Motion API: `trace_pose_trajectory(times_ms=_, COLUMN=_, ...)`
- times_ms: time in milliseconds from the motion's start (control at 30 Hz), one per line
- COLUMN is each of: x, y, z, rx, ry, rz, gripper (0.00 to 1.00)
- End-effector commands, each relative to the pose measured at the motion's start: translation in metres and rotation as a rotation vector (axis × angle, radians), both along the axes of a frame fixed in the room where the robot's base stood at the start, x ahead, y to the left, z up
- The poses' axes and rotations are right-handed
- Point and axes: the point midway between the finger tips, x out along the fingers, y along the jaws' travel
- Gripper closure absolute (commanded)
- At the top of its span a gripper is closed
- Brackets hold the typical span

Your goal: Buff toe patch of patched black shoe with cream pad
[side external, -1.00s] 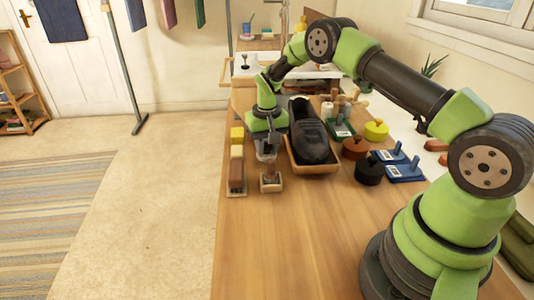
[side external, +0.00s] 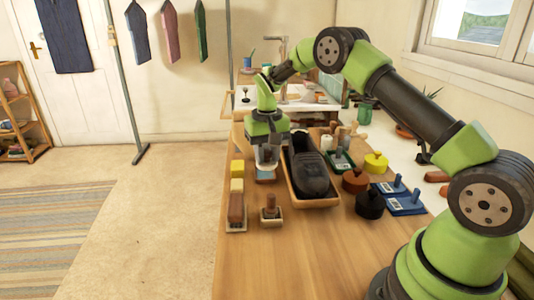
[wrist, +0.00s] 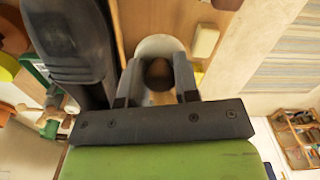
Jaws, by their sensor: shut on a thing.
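The black shoe (side external: 313,172) lies in a wooden tray (side external: 297,198), its rounded toe toward the side camera. It also shows at the left of the wrist view (wrist: 68,35). I cannot clearly tell the edges of its toe patch. My gripper (side external: 267,166) is left of the shoe, pointing down. In the wrist view, its fingers (wrist: 158,80) are shut on the brown knob of a pale, rounded cream pad (wrist: 160,44). The fingers hide part of the pad, and in the side view it is mostly covered.
A second knobbed block (side external: 271,211) stands in front of my gripper. Yellow blocks (side external: 237,176) and a brown brush (side external: 236,209) are at its left. Right of the shoe stand black (side external: 369,205), orange (side external: 355,181) and yellow (side external: 375,162) knobbed tins and blue pads (side external: 405,205). The front table is clear.

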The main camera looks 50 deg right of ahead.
Motion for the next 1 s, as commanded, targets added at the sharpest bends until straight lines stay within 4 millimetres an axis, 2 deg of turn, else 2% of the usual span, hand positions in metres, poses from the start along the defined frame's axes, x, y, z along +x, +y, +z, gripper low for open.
trace_pose_trajectory(times_ms=167, x=-0.004, y=-0.005, z=0.002, rx=-0.008, ry=-0.006, rz=-0.002, gripper=1.00)
trace_pose_trajectory(times_ms=267, x=-0.013, y=-0.016, z=0.009, rx=-0.029, ry=-0.025, rz=-0.006, gripper=1.00)
trace_pose_trajectory(times_ms=400, x=-0.036, y=-0.038, z=0.023, rx=-0.073, ry=-0.065, rz=-0.008, gripper=1.00)
trace_pose_trajectory(times_ms=600, x=-0.073, y=-0.059, z=0.039, rx=-0.132, ry=-0.124, rz=-0.007, gripper=1.00)
trace_pose_trajectory(times_ms=800, x=-0.096, y=-0.066, z=0.046, rx=-0.161, ry=-0.159, rz=-0.004, gripper=1.00)
trace_pose_trajectory(times_ms=1000, x=-0.100, y=-0.067, z=0.047, rx=-0.166, ry=-0.166, rz=-0.002, gripper=1.00)
